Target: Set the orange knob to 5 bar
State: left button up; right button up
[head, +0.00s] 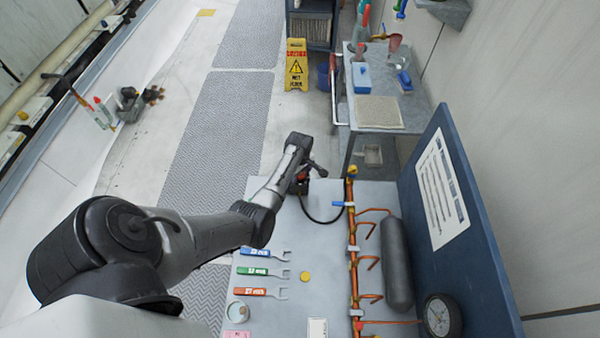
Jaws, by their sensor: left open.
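My left arm reaches in from the left, and my left gripper (317,171) is over the far end of the grey workbench (325,265). It is open; its fingers are small and dark here. Just beneath and left of it is a small dark and red device (300,187), partly covered by my arm, with a black hose running to the copper pipe (353,240). I cannot make out an orange knob or its scale; my arm may hide it. A round gauge (440,315) stands at the near right, its reading too small to tell. My right gripper is not in view.
A grey cylinder (397,262) lies beside the pipe, before a blue panel (465,230) with a white sheet. Several wrenches (262,272) and a yellow disc (305,277) lie on the bench. A second table (400,140) and a yellow floor sign (296,68) stand beyond.

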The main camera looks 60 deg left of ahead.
pick_arm(q)
jog(key=shift+f, duration=0.1)
jog(key=c, duration=0.9)
